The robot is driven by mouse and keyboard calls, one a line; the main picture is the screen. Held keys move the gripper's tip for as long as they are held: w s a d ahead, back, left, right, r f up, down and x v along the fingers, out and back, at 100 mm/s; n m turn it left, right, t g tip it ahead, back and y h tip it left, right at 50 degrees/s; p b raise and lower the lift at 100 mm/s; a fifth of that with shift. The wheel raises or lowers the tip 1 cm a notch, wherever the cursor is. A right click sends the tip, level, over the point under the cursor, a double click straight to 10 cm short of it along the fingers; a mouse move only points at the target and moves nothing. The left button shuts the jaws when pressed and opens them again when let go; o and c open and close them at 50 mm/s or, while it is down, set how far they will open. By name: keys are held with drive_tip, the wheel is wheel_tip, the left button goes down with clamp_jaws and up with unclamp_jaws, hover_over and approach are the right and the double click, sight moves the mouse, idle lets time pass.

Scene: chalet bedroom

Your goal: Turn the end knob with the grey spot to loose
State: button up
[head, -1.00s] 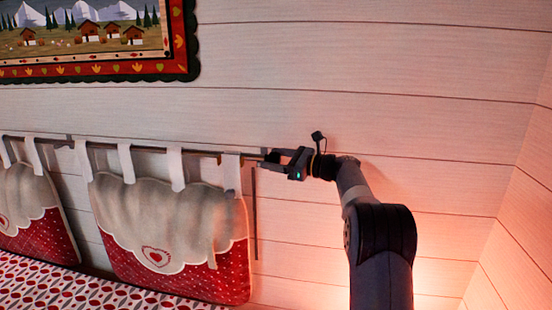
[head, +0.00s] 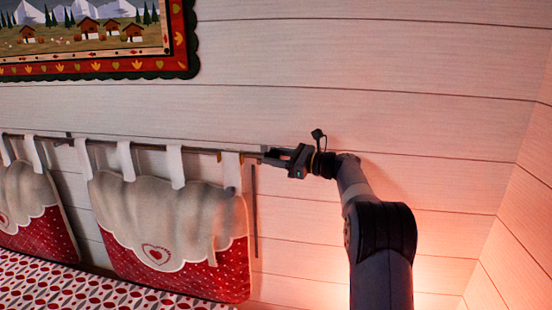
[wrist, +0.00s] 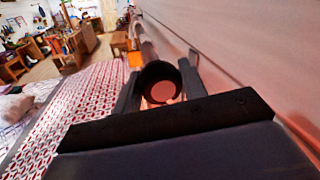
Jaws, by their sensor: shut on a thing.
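The end knob (wrist: 151,74) is dark and round, on the near end of the rod in the wrist view. A round spot (wrist: 161,91) on its end face looks pinkish-grey in the warm light. My gripper (wrist: 160,87) has one finger on each side of the knob and is shut on it. In the head view my gripper (head: 270,156) is at the right end of the thin rod (head: 120,143), in line with it. The knob is mostly hidden by the fingers there.
Cushions hang from the rod by white straps; the nearest cushion (head: 165,235) is just left of my gripper. The plank wall (head: 400,90) runs close behind the rod. A patterned bed (wrist: 88,105) lies below. A framed picture (head: 100,68) hangs at upper left.

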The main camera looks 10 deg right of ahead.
drive_tip(key=n+b, duration=0.2)
drive_tip(key=shift+f+n, duration=0.25)
drive_tip(key=shift+n, duration=0.05)
drive_tip(key=n+y+b, duration=0.1)
drive_tip(key=n+b, duration=0.2)
drive_tip(key=shift+n, duration=0.4)
drive_tip(key=n+y+b, duration=0.1)
drive_tip(key=n, duration=0.3)
drive_tip(key=shift+r+n+g+y+b, duration=0.1)
drive_tip(key=shift+n+g+y+b, duration=0.4)
drive_tip(key=shift+n, duration=1.7)
drive_tip(key=o, duration=1)
